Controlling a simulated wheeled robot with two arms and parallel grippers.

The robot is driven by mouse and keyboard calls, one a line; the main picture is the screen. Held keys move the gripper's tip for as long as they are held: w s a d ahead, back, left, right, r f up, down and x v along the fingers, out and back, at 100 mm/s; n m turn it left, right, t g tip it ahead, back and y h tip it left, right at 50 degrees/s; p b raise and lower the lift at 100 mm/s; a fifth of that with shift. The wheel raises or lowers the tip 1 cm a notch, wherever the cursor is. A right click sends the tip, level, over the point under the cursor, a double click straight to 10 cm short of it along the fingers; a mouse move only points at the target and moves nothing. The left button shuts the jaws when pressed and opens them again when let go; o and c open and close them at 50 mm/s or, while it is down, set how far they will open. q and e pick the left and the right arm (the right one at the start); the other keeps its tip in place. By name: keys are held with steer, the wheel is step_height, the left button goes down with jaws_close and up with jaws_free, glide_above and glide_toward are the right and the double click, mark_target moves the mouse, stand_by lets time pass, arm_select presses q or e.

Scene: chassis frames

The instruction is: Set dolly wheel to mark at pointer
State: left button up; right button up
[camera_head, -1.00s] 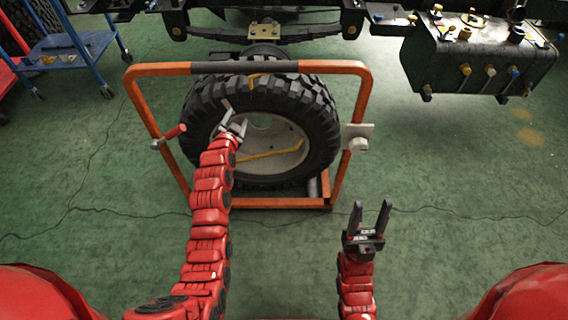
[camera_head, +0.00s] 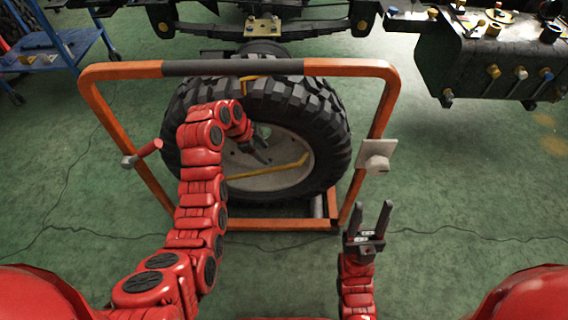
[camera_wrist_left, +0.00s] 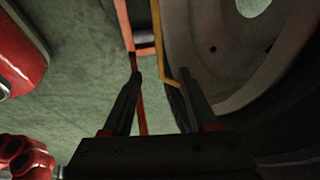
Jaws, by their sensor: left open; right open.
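The dolly wheel, a black knobbly tyre (camera_head: 335,130) with a pale rim (camera_head: 285,180), stands upright inside an orange dolly frame (camera_head: 96,105). A yellow strip (camera_head: 248,88) crosses the top of the tyre. A thin bent yellow bar (camera_head: 270,170) crosses in front of the rim; it also shows in the left wrist view (camera_wrist_left: 157,45). I cannot tell which yellow part is pointer or mark. My left gripper (camera_head: 262,153) is open and empty in front of the rim, just above the bar. My right gripper (camera_head: 372,220) is open and empty, below the frame's lower right corner.
A red-ended crank handle (camera_head: 148,148) sticks out on the frame's left and a pale plate (camera_head: 377,155) on its right. A dark tank (camera_head: 480,65) and vehicle chassis lie behind. A blue cart (camera_head: 62,50) stands at far left. Green floor at right is clear.

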arm_select(q)
steer(key=b+x, duration=0.4)
steer(key=x, duration=1.3)
jaws_close()
steer(key=shift+s, duration=0.1)
stand_by(0.9)
